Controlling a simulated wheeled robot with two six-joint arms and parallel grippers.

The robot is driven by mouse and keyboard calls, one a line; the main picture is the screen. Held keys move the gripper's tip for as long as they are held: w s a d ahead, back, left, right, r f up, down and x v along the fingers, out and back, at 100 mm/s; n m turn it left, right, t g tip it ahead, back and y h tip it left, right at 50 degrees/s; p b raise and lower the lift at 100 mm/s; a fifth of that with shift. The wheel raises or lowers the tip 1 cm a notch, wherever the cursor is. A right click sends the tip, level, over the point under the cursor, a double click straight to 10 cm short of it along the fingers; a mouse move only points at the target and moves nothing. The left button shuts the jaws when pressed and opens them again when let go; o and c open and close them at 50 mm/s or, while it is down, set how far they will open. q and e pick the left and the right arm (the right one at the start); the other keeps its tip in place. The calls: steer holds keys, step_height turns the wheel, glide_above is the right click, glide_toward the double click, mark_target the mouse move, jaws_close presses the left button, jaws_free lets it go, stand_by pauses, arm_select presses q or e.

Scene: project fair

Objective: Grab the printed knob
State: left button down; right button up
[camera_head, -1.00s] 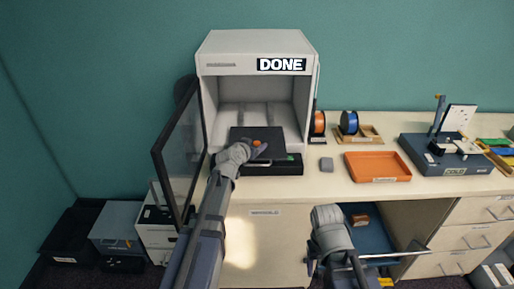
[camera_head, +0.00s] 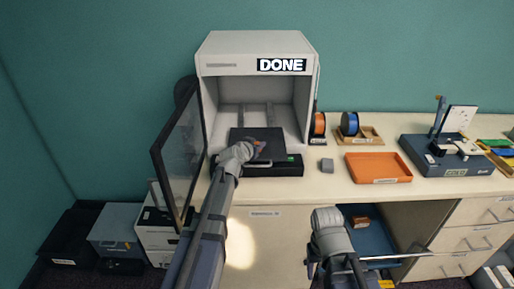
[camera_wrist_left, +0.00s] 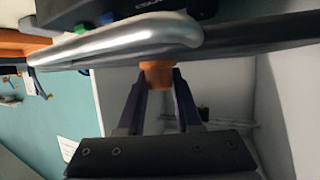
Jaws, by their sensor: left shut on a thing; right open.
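The printed knob is a small orange piece; in the left wrist view the knob (camera_wrist_left: 157,74) sits between the dark fingertips, its far end against a grey bar. In the head view my left gripper (camera_head: 256,152) is at the dark build plate (camera_head: 246,133) in front of the open printer, shut on the knob and mostly hiding it. Whether the knob still touches the plate I cannot tell. My right gripper (camera_head: 314,266) is low in front of the bench, open, well away from the knob; its fingers are hard to make out.
The printer (camera_head: 222,68) reads DONE, and its glass door (camera_head: 180,150) stands open left of my left arm. Right of it on the bench are a small grey block (camera_head: 327,165), filament spools (camera_head: 349,123), an orange tray (camera_head: 378,168) and a dark blue fixture (camera_head: 450,162).

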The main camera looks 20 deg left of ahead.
mark_target(257, 143)
stand_by(0.4)
arm_select(q)
step_height(257, 143, up, 10)
steer(key=p, duration=1)
steer(key=shift+r, duration=0.1)
